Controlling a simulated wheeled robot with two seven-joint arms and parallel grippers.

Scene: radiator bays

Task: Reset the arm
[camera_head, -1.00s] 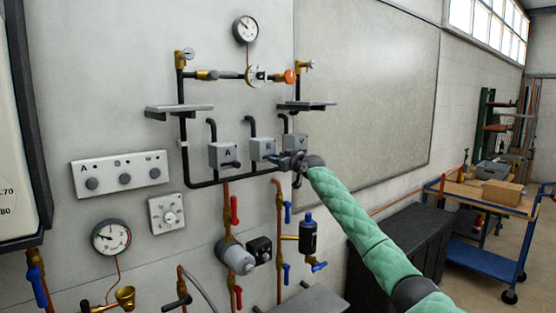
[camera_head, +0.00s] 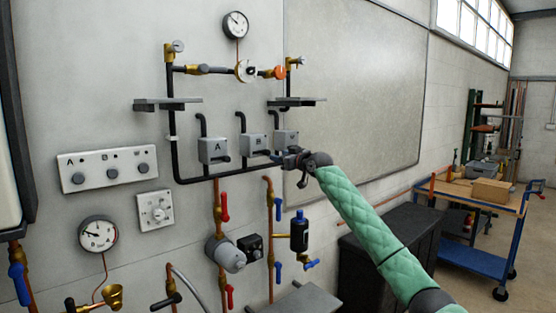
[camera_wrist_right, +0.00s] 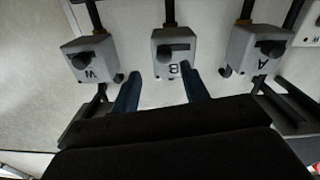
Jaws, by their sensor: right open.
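My right arm in its green quilted sleeve comes in from the lower right in the head view. Its dark right gripper (camera_head: 275,155) is in front of the wall, beside grey box B (camera_head: 253,146) and below grey box W (camera_head: 287,140). Grey box A (camera_head: 213,150) is further left. In the right wrist view the two blue fingers of the right gripper (camera_wrist_right: 162,90) are apart, with nothing seen between them. Box B (camera_wrist_right: 173,50) is straight ahead, box W (camera_wrist_right: 90,57) left and box A (camera_wrist_right: 257,48) right, lettering inverted. My left gripper is not in view.
Black piping with small shelves (camera_head: 168,104) frames the boxes. Below are red and blue valve handles, a gauge (camera_head: 97,233) and a button panel (camera_head: 108,169). A dark cabinet (camera_head: 392,246) and a blue trolley (camera_head: 473,255) stand right. The large wall panel area at right is clear.

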